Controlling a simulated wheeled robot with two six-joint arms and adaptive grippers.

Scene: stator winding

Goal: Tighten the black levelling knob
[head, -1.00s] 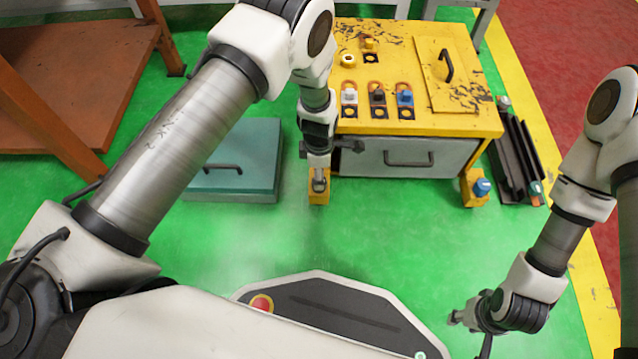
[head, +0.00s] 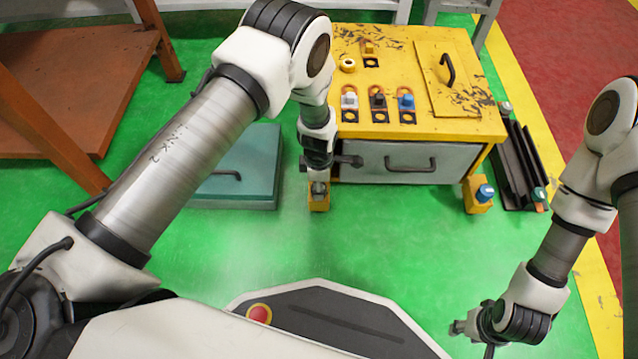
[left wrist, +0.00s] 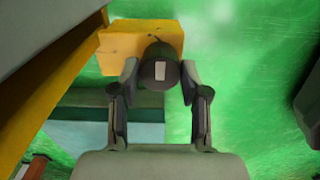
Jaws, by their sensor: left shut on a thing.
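The black levelling knob (left wrist: 160,68) is a dark round knob with a pale rectangular mark on its top, shown in the left wrist view. It sits over a yellow foot block (left wrist: 128,52) at the cabinet's front left corner. The foot also shows in the head view (head: 318,202). My left gripper (left wrist: 160,75) is shut on the knob, one finger on each side. In the head view my left wrist hangs above this foot and hides most of the knob. My right gripper (head: 462,327) is low at the bottom right, away from the cabinet; its fingers are too small to read.
The yellow cabinet (head: 420,128) has a grey drawer (head: 385,160), and several coloured parts lie on top. A blue knob (head: 485,192) stands on the front right foot. A teal case (head: 255,160) lies left of my left wrist. The green floor in front is clear.

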